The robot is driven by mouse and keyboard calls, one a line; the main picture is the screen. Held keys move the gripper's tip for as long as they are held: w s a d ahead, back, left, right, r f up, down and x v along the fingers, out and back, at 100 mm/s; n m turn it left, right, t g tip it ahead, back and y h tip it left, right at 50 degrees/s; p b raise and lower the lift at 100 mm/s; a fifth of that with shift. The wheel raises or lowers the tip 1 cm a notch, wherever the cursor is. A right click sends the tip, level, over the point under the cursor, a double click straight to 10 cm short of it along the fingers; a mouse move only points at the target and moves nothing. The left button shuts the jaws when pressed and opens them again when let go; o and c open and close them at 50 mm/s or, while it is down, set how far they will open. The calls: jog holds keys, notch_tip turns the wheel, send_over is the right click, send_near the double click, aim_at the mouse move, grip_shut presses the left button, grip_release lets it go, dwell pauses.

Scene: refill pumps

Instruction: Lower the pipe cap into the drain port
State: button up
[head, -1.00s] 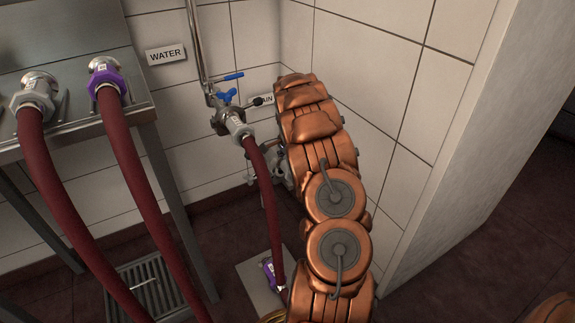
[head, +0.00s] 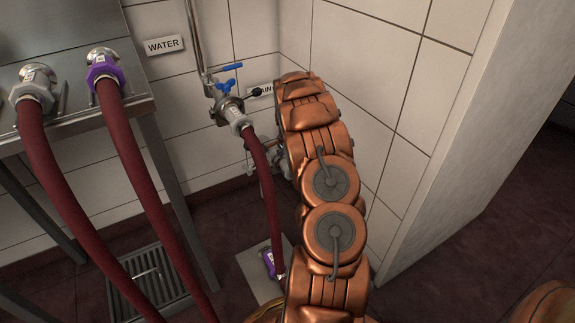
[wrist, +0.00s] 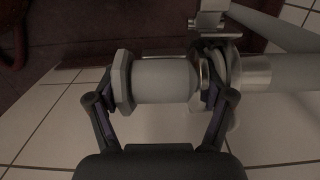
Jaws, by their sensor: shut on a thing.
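In the wrist view, my gripper (wrist: 160,112) is shut on a grey pipe cap (wrist: 163,80), a short cylinder with a hexagonal collar at its left end. One finger is at each end of it. The cap lies sideways in the picture, its right end close against a metal fitting (wrist: 228,70), which seems to be the drain port. I cannot tell whether the cap is seated or only beside it. In the head view, my copper arm hides the gripper and cap. Grey metal fittings (head: 264,158) show just left of the arm, below the partly covered drain sign (head: 261,91).
A valve with a blue handle (head: 229,68) and a red hose (head: 268,195) is left of my arm. Two more hoses run from the steel table (head: 75,130). A purple hose end (head: 268,264) is on a floor plate. Tiled wall and a pillar (head: 450,130) are to the right.

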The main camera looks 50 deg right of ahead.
jog(key=shift+w+a+f, duration=0.3)
jog(key=shift+w, duration=0.1)
jog(key=o, duration=1.5)
jog(key=shift+w+d+r, duration=0.15)
jog(key=shift+d+r, duration=0.05)
jog(key=shift+r, duration=0.55)
jog(key=r, duration=1)
jog(key=shift+s+d+r, duration=0.2)
jog(key=shift+s+d, duration=0.15)
jog(key=shift+s, duration=0.05)
jog(key=shift+s+r, duration=0.15)
jog(key=shift+r, duration=0.2)
jog(key=shift+s+f, duration=0.1)
